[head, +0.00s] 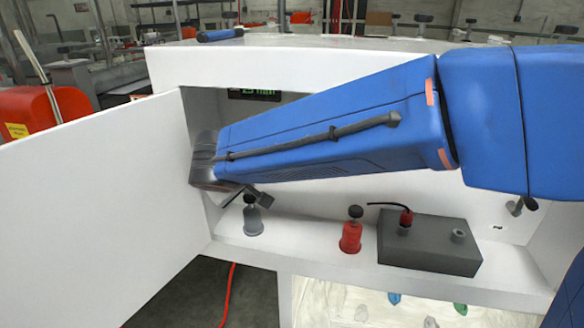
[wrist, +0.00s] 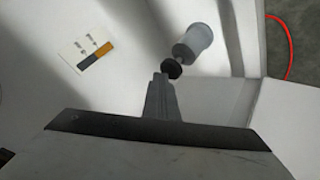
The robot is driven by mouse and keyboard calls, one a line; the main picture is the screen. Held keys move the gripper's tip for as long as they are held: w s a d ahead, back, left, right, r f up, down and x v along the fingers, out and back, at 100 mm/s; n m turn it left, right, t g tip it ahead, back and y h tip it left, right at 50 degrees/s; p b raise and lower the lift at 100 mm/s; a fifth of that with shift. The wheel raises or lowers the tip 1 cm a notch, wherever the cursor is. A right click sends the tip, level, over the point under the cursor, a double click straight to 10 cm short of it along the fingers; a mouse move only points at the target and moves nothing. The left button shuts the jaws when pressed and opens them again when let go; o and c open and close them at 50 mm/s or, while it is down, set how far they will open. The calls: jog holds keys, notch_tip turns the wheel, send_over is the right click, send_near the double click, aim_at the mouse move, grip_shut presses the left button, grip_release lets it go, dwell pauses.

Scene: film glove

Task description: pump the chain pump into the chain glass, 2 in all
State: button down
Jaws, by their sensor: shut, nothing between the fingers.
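A grey pump bottle (head: 253,221) with a black knob (head: 249,198) stands at the left of the white cabinet's shelf. A red pump bottle (head: 350,237) with a black knob stands to its right. Neither bears a readable name, so I cannot tell which is the chain pump. My gripper (head: 264,199) is shut and empty, right by the grey pump's knob. In the wrist view the shut fingertips (wrist: 160,77) are beside the black knob (wrist: 172,69) of the grey bottle (wrist: 196,41); I cannot tell whether they touch. I can make out no glass.
A dark grey box (head: 430,259) with a red plug (head: 406,217) and black lead stands right of the red pump. The cabinet door (head: 90,215) is open at left. A label card (wrist: 83,49) shows in the wrist view. A pale tray (head: 350,307) with coloured pieces lies below.

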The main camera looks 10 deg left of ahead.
aim_at(249, 199)
jog(key=shift+r, duration=0.5)
notch_tip(249, 199, up, 6)
dwell(0.7)
dwell(0.5)
